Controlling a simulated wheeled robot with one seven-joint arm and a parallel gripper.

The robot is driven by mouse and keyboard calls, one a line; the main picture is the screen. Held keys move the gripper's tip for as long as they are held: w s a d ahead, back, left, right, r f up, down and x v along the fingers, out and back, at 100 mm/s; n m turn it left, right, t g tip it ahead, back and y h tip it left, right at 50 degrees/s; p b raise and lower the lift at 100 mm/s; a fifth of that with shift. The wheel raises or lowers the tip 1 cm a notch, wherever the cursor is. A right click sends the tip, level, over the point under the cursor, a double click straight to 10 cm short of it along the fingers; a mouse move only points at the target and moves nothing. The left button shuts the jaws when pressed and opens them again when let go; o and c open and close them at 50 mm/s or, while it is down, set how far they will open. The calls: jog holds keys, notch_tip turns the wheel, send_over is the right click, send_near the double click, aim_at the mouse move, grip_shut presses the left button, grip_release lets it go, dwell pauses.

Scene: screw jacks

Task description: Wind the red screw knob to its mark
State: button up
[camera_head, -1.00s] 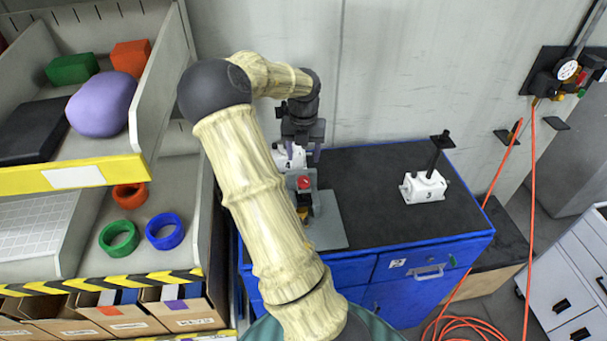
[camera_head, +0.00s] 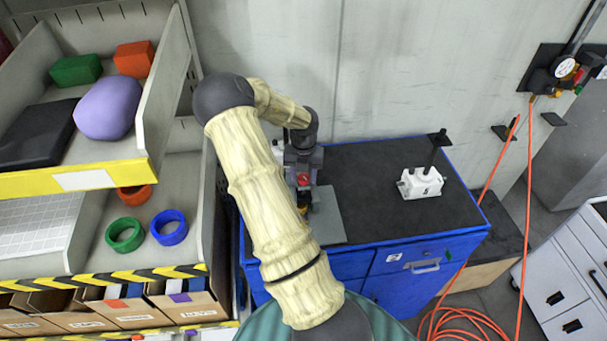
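The red screw knob (camera_head: 303,180) shows as a small red piece at the left side of the dark top of the blue cabinet. It belongs to a grey jack with a flat plate (camera_head: 328,216); my arm hides much of it. My gripper (camera_head: 302,172) points down right at the red knob, its dark body just behind and above it. I cannot tell whether the fingers touch the knob or are open or shut. The mark is not visible.
A white block with a black upright post (camera_head: 421,183) stands right on the blue cabinet (camera_head: 400,262); the top between is clear. A shelf with coloured items (camera_head: 85,180) stands left. Orange hoses (camera_head: 497,185) hang at right. A grey wall is behind.

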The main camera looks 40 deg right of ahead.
jog(key=c, duration=0.6)
jog(key=shift+c, duration=0.2)
jog(key=shift+n, duration=0.5)
